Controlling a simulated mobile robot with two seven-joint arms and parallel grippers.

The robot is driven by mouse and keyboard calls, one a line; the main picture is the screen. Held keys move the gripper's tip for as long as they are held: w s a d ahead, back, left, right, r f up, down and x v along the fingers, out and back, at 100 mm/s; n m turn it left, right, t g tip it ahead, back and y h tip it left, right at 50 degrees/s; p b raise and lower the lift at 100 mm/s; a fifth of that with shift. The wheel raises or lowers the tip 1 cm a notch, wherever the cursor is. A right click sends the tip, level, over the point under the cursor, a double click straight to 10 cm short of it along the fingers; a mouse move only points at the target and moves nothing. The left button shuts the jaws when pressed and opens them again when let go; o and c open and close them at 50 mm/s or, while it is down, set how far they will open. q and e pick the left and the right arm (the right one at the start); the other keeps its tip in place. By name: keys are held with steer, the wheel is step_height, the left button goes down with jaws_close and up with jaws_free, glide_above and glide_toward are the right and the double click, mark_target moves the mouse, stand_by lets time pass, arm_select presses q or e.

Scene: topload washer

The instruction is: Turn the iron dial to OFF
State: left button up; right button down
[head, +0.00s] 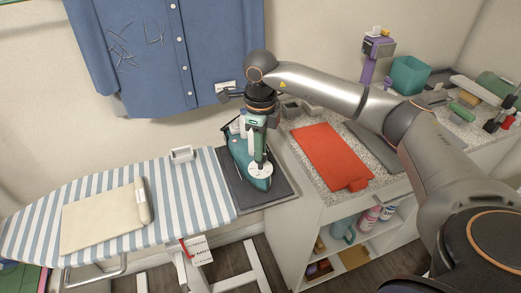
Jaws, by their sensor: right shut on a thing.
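A dark green iron (263,184) sits on the dark rest pad (273,191) at the right end of the striped ironing board (211,187). My right gripper (257,158) points down over the iron and is shut on its upper part. The gripper and wrist cover much of the iron's top. The dial is too small and too covered for me to read its setting. My left gripper is not in view.
A folded cream cloth (98,222) lies on the board. A blue shirt (165,45) hangs on the wall behind. Right of the iron, a speckled counter (297,122) holds a red mat (330,150), a teal bin (409,74) and several small items.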

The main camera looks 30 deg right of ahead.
steer(key=n+b, duration=0.1)
steer(key=n, duration=0.4)
steer(key=shift+n, duration=0.3)
steer(key=n+b, duration=0.1)
steer(key=n, duration=0.4)
steer(key=shift+n, duration=0.3)
steer(key=c, duration=0.9)
jaws_free()
step_height(320, 180, up, 13)
steer(key=shift+f, duration=0.2)
